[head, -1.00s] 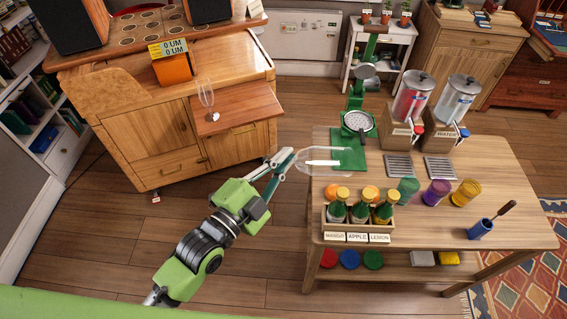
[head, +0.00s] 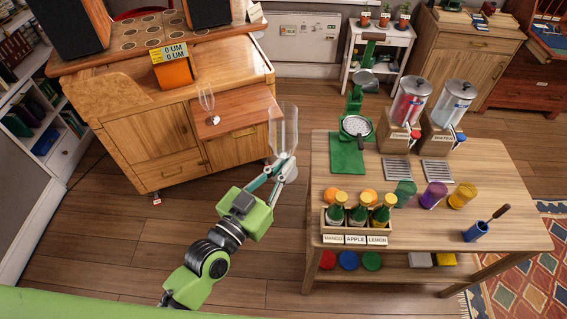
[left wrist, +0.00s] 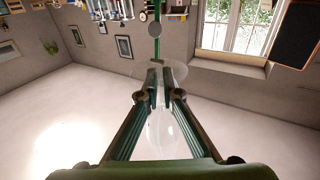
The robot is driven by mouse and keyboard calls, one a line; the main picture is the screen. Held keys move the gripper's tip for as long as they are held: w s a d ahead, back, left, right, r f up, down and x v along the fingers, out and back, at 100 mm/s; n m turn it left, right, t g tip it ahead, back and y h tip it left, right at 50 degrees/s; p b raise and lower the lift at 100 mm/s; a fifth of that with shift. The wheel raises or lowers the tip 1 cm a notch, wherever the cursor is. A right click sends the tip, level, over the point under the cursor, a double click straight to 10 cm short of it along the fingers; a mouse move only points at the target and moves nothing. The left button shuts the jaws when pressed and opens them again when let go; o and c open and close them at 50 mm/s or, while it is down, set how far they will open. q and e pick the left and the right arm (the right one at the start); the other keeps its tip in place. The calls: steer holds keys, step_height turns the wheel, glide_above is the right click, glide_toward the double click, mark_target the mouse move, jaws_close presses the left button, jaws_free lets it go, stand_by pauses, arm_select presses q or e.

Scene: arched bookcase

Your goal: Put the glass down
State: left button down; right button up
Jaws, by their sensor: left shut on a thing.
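A tall clear glass (head: 286,128) is in my left gripper (head: 278,170), whose fingers are shut on its lower part. The glass stands nearly upright in the air, between the wooden cabinet and the table (head: 470,158). In the left wrist view the glass (left wrist: 168,135) shows as a faint see-through shape around and below the fingertips (left wrist: 160,85). Its exact outline is hard to tell there. My right gripper is not in view.
A clear stemmed glass (head: 206,97) stands on the cabinet's pull-out board (head: 245,108). The table holds a bottle crate (head: 328,228), a green press (head: 350,110), two dispensers and coloured cups. Open floor lies below my left arm.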

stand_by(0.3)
arm_select(q)
steer(key=shift+s+a, duration=0.25)
steer(key=s+a+n+t+y+b, duration=0.1)
steer(key=s+a+n+y, duration=0.2)
steer(key=a, duration=0.5)
steer(key=s+a+r+n+t+y+b, duration=0.1)
steer(key=s+a+n+y+b, duration=0.1)
steer(key=s+a+y, duration=0.4)
steer(key=shift+s+a+n, duration=0.5)
steer(key=shift+s+a, duration=0.45)
steer(key=shift+s, duration=0.05)
